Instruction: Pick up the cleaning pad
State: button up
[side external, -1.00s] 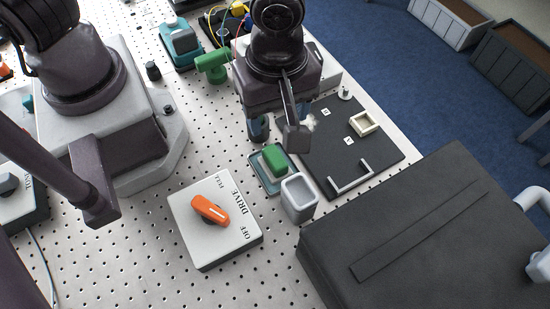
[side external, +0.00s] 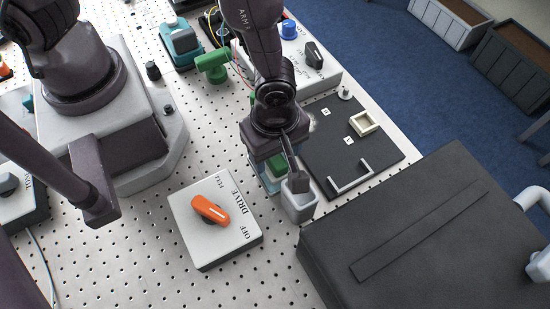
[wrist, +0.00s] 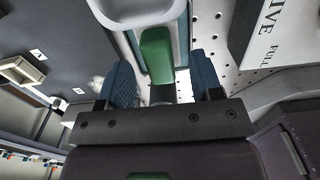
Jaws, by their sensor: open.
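The cleaning pad, which I take to be the green block (side external: 277,165), sits on a teal-edged tray and is partly hidden by my gripper in the side view. In the wrist view the green block (wrist: 157,55) lies just ahead of my gripper (wrist: 163,80), roughly in line with the gap between its two blue fingers. My gripper (side external: 277,180) is open, pointing down over the tray, with nothing seen held. Whether the fingers touch the block cannot be told.
A white DRIVE box with an orange knob (side external: 210,209) is at front left. A dark board (side external: 335,135) with a handle lies right, and a large black case (side external: 430,235) at front right.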

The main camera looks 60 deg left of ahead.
jog(key=shift+f, duration=0.9)
jog(key=c, duration=1)
notch_tip(320, 180, up, 10)
jog(key=shift+r, duration=0.1)
